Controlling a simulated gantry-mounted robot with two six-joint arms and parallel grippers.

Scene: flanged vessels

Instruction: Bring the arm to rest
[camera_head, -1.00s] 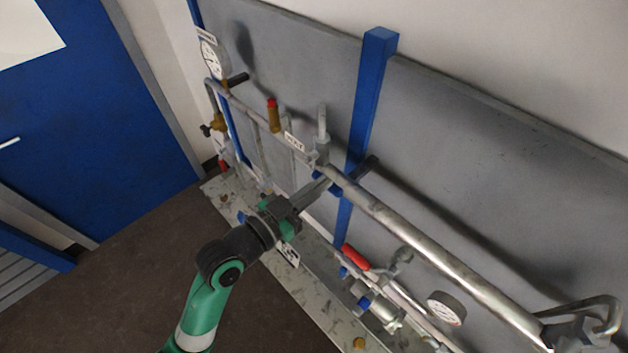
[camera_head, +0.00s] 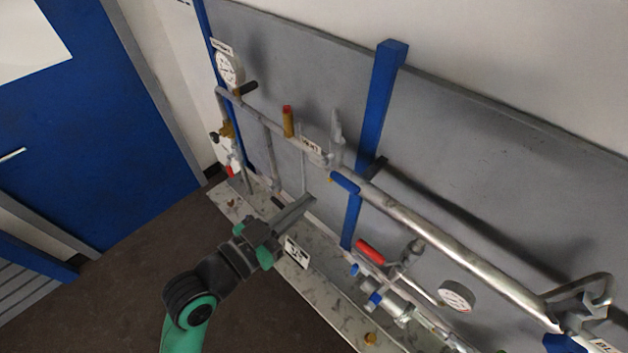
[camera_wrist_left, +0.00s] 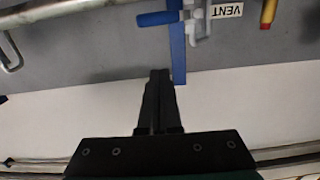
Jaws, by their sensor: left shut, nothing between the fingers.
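My left gripper (camera_head: 294,212) is shut and empty, in front of the pipe rig and below its upper pipe. In the left wrist view its dark fingers (camera_wrist_left: 158,90) are together, with nothing between them. They point toward the grey panel and the blue post. A blue-handled valve (camera_head: 344,182) sits on the upper pipe near the post; its handle also shows in the left wrist view (camera_wrist_left: 156,18). The gripper is apart from the valve and pipe. My right gripper is not in view.
The upper pipe (camera_head: 440,246) runs along the grey panel (camera_head: 480,150). A blue post (camera_head: 378,100), a pressure gauge (camera_head: 229,69), a red lever (camera_head: 370,252) and a lower gauge (camera_head: 457,295) surround it. Open dark floor (camera_head: 130,290) lies to the left.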

